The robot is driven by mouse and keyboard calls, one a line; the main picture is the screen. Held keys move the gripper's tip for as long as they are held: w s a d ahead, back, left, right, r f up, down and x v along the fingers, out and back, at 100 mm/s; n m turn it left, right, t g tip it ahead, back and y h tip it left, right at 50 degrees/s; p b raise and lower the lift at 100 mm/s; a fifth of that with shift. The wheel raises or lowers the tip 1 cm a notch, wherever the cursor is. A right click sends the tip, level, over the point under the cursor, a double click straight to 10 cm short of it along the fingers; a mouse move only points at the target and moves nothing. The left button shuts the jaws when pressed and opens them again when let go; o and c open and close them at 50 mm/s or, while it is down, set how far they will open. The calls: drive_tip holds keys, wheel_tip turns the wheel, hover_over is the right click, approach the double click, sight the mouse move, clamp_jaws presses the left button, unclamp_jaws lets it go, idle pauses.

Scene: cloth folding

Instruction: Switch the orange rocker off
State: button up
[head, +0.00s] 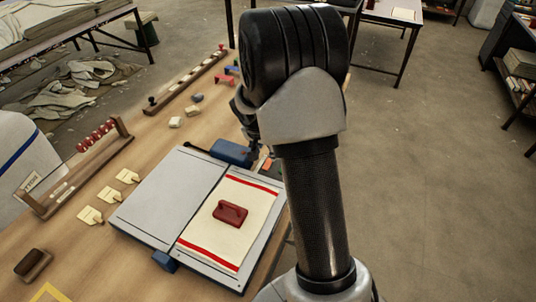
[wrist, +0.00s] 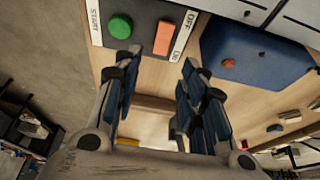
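The orange rocker (wrist: 165,38) sits on a grey panel (wrist: 97,36) in the wrist view, with OFF printed by its upper end and ON by its lower end. Which end is pressed in, I cannot tell. A green button (wrist: 120,26) marked START is to its left. My gripper (wrist: 158,65) is open and empty, its two blue-padded fingers apart. The rocker shows just past the fingertips, between them in the picture; contact is not visible. In the head view a small orange patch of the rocker (head: 267,163) shows beside my arm, which hides much of the panel and gripper.
A blue housing (wrist: 255,50) stands right beside the panel; it also shows in the head view (head: 232,152). A grey folding board (head: 180,185) holds a cream cloth (head: 207,245) with red stripes and a red handled block (head: 230,212). Wooden racks stand along the table's left.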

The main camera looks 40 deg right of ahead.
drive_tip(key=v, duration=0.5)
drive_tip(key=shift+s+a+r, duration=0.1)
drive_tip(key=shift+a+r, duration=0.05)
drive_tip(key=shift+r, duration=0.2)
drive_tip(key=shift+r, duration=0.1)
drive_tip(key=s+a+r+n+t+y, duration=0.1)
drive_tip(key=s+a+r+n, duration=0.4)
drive_tip(key=s+a+r, duration=0.7)
drive_tip(key=s+a+r+n+y, duration=0.1)
drive_tip(key=s+a+n, duration=0.2)
drive_tip(key=s, duration=0.3)
drive_tip(key=s+a+r+n+t+y, duration=0.1)
drive_tip(key=s+a+n, duration=0.3)
drive_tip(key=s+a, duration=0.2)
drive_tip(key=shift+s+r+y, duration=0.3)
drive_tip(key=shift+s+r, duration=0.1)
drive_tip(key=shift+s, duration=0.45)
